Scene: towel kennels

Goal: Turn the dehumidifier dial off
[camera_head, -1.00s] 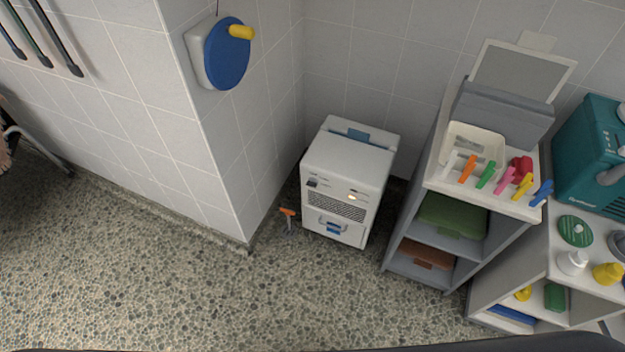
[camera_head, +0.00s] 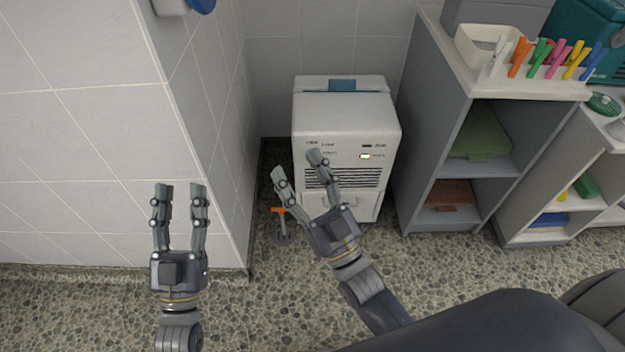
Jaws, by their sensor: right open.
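The dehumidifier (camera_head: 347,115) is a white box with a blue-grey handle on top, standing on the floor against the back wall. Its front has small labels, a lit indicator (camera_head: 365,156), a dark vent grille and a lower drawer. The dial is not visible; my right gripper's fingertip covers the upper left of the panel. My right gripper (camera_head: 297,165) is open and empty in front of the dehumidifier's left front; contact cannot be told. My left gripper (camera_head: 180,189) is open and empty, in front of the tiled wall to the left.
The tiled wall corner (camera_head: 215,120) is close on the left.

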